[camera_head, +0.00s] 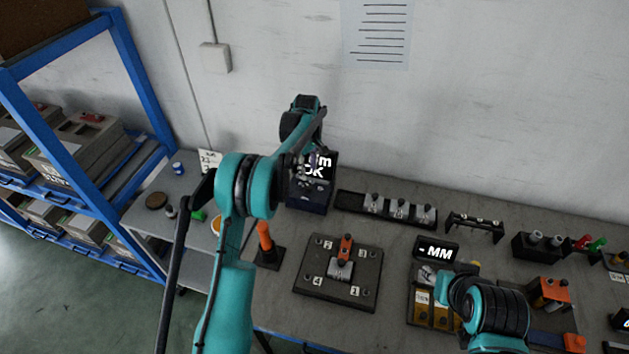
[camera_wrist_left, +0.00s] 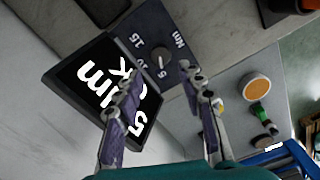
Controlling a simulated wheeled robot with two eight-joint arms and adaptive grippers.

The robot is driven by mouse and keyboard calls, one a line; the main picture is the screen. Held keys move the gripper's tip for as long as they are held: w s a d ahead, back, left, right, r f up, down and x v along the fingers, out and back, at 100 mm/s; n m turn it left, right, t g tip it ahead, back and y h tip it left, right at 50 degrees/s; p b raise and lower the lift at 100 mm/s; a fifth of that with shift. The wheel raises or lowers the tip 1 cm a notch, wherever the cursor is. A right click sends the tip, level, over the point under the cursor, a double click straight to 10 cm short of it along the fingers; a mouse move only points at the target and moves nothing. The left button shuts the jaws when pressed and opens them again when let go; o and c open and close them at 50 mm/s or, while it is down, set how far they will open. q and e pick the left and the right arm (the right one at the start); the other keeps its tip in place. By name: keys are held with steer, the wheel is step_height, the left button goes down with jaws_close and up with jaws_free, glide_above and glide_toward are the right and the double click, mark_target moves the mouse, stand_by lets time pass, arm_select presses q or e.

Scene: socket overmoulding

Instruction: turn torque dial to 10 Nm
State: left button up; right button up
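The torque unit has a dark screen (camera_wrist_left: 85,85) with white text; "5", "Nm" and part of "OK" show, partly behind a finger. Its torque dial (camera_wrist_left: 158,53) is a small dark knob on the panel, ringed by marks 5, 10 and 15. I cannot make out clearly where it points. In the head view, the unit's screen (camera_head: 322,168) is partly covered by my left arm. My left gripper (camera_wrist_left: 165,80) is open, its two fingertips apart just below the dial in the picture, with nothing between them. My right arm shows at the lower right; its gripper is not visible.
A numbered fixture plate (camera_head: 313,278) lies front centre and an orange-handled tool (camera_head: 265,240) stands left of it. A tray of metal parts (camera_head: 385,207) lies right of the unit. A gauge display (camera_head: 437,250) reads "- MM". A blue rack (camera_head: 65,45) stands left.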

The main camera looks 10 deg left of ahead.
mark_target(308, 185)
arm_select(q)
step_height(308, 185, down, 8)
steer(key=shift+r+b, duration=0.15)
steer(key=shift+b, duration=0.35)
steer(key=c, duration=0.9)
